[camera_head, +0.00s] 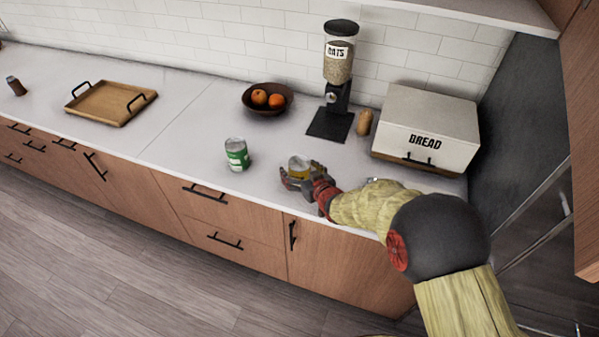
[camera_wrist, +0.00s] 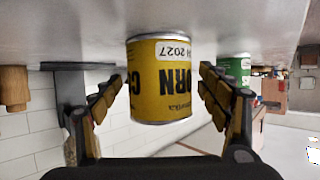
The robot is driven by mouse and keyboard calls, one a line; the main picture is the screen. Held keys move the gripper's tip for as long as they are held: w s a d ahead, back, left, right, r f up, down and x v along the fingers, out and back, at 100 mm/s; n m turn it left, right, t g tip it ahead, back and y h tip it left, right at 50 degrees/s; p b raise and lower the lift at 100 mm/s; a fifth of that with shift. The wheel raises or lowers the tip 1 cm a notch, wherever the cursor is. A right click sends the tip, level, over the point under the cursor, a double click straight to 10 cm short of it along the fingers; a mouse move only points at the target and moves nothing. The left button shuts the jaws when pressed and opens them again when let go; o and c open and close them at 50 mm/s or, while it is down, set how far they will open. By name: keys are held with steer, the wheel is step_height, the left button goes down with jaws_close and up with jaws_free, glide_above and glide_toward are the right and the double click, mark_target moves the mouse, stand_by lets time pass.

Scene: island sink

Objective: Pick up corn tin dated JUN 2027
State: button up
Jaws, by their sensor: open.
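The yellow corn tin (camera_head: 299,167) stands on the white counter near its front edge, partly hidden by my fingers in the head view. In the wrist view, the corn tin (camera_wrist: 161,80) appears upside down, with "CORN" in black and a white label on which "2027" is readable; the month is not clear. My gripper (camera_head: 298,178) is low at the counter, around the tin. In the wrist view, the fingers of my gripper (camera_wrist: 163,95) are open, one on each side of the tin, with gaps visible between them and the tin.
A green tin (camera_head: 237,154) stands left of the corn tin. A wooden tray (camera_head: 110,115) lies farther left, with clear counter between.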

steer(key=shift+c, duration=0.5)
steer(key=c, duration=1.4)
steer(key=shift+r, duration=0.1)
steer(key=shift+c, duration=0.4)
